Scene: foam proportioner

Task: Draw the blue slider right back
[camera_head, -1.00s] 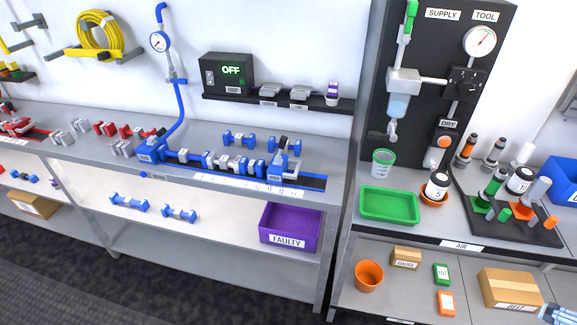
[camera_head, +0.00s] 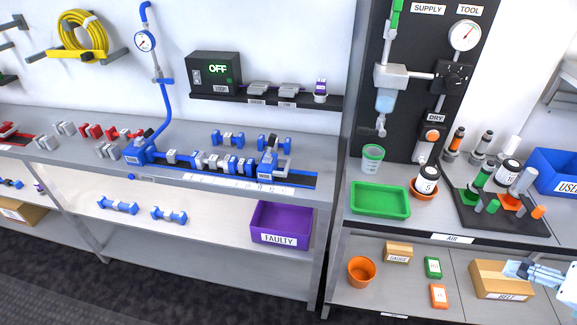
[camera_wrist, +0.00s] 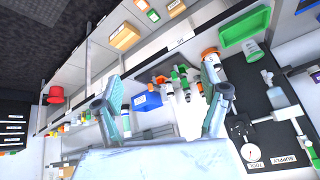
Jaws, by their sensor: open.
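The blue slider (camera_head: 267,168), with a dark upright lever, stands at the right part of a blue-edged rail (camera_head: 300,180) on the left bench. Several grey and blue fittings stand in a row on the rail between it and the blue end block (camera_head: 135,153) at the left. My gripper (camera_head: 510,270) is at the lower right in the head view, far from the slider, in front of a cardboard box. In the wrist view my gripper (camera_wrist: 163,85) is open, with nothing between its fingers. The slider cannot be made out in the wrist view.
A blue hose and gauge (camera_head: 145,41) rise behind the end block. A purple FAULTY bin (camera_head: 281,226) is below. The right bench holds a green tray (camera_head: 380,201) and a tool stand (camera_head: 500,212).

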